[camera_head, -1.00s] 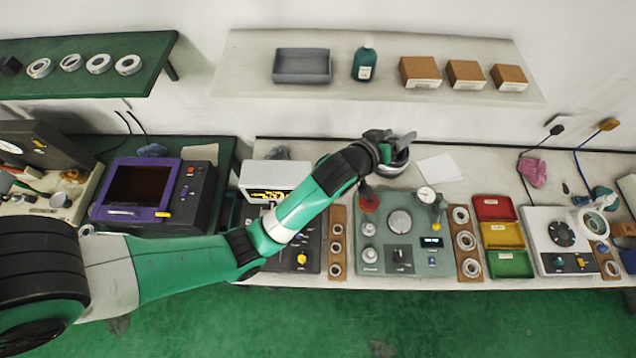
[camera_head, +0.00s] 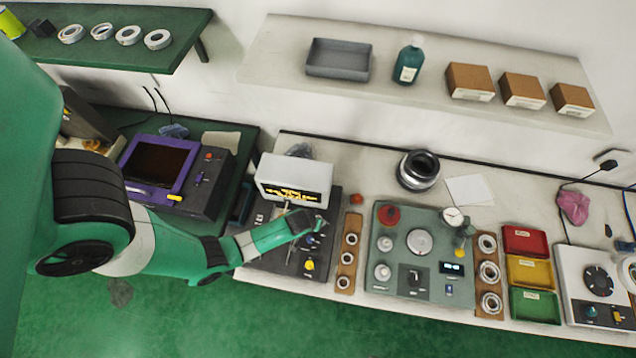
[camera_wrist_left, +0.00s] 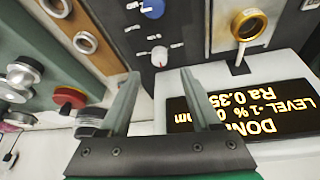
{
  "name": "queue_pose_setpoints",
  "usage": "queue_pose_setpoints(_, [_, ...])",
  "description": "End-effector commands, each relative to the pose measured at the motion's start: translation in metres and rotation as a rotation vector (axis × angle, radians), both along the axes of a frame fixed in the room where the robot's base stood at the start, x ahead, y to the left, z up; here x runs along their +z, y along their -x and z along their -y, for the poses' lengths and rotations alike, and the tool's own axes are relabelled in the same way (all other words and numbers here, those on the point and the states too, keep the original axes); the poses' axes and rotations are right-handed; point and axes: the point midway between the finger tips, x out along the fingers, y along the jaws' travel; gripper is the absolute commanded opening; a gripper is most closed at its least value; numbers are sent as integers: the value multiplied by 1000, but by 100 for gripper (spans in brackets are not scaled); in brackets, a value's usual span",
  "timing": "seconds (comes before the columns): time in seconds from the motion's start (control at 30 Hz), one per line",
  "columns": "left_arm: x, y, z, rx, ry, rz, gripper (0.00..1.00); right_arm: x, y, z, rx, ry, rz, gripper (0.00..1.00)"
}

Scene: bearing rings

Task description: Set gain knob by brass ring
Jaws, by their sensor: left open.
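My left gripper (camera_head: 320,225) is open and empty above the right side of a black instrument panel (camera_head: 286,262). In the left wrist view its two fingers (camera_wrist_left: 160,78) are apart, with a pale knob with a red mark (camera_wrist_left: 159,56) showing between and beyond them. A blue knob (camera_wrist_left: 152,9) is farther up the panel. A yellow knob (camera_head: 309,265) is near the panel's front. Knob labels are too small to read.
A wooden strip with several rings (camera_head: 348,262) lies right of the panel, beside a grey-green instrument (camera_head: 386,272) with a red knob (camera_head: 389,214). A dark-and-silver ring (camera_head: 419,171) rests behind them. The white display unit (camera_head: 272,168) stands close behind the gripper.

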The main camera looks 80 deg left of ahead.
Motion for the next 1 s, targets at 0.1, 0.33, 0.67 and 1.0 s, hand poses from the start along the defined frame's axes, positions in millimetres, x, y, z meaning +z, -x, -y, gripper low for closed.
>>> queue_pose_setpoints(0.1, [-34, -7, -8, 1, 1, -1, 64, -31, 0, 0, 0, 0, -1, 66])
queue_pose_setpoints(0.33, [-60, -17, -18, 1, 0, 0, 64, -44, 0, 0, 0, 0, 0, 66])
queue_pose_setpoints(0.67, [-63, -18, -20, 0, 0, 1, 64, -44, 0, 0, 0, 0, 0, 66])
queue_pose_setpoints(1.0, [-63, -18, -19, 0, 0, 1, 5, -44, 0, 0, 0, 0, 0, 66])
